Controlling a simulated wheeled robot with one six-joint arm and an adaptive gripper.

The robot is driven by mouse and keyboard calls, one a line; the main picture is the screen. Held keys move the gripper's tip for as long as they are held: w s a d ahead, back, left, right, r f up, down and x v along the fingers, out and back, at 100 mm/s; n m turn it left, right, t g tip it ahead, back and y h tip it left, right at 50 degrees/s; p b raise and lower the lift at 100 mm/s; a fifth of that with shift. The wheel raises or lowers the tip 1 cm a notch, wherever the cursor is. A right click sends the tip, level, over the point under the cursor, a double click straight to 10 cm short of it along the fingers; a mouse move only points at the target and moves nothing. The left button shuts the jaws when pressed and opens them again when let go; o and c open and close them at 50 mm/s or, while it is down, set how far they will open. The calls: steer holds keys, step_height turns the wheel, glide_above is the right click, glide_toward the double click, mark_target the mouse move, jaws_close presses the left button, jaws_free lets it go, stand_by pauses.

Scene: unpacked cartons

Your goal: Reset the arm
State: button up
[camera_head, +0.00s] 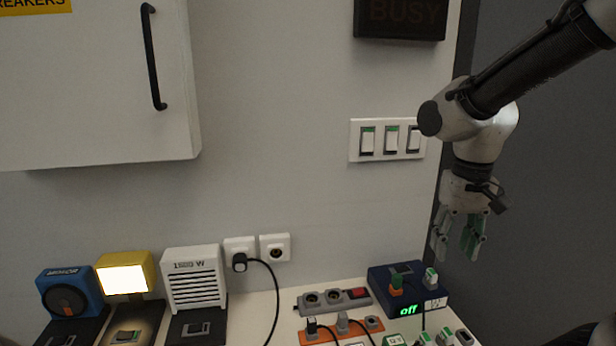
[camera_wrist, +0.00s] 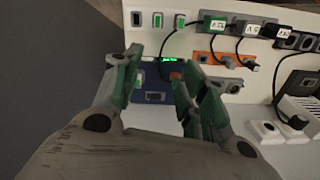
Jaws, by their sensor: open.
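My gripper (camera_head: 458,243) hangs at the right of the head view, fingers pointing down, open and empty. It is above and to the right of the dark blue box (camera_head: 378,274), in front of the wall edge. In the wrist view my gripper (camera_wrist: 155,95) also shows open, with nothing between the fingers. The blue box (camera_wrist: 152,97) shows below, between and beyond the fingertips. My arm comes in from the upper right.
A white table (camera_head: 262,300) carries a grey power strip (camera_head: 300,300), an orange strip (camera_head: 312,338), a white heater (camera_head: 194,277), a yellow lamp (camera_head: 124,279) and a blue device (camera_head: 70,290). Wall switches (camera_head: 388,140) are left of my arm. A cabinet (camera_head: 90,90) hangs upper left.

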steer(key=s+d+r+t, duration=0.4)
steer(key=s+d+r, duration=0.3)
steer(key=s+d, duration=0.1)
steer(key=shift+s+d, duration=0.2)
steer(key=shift+s, duration=0.4)
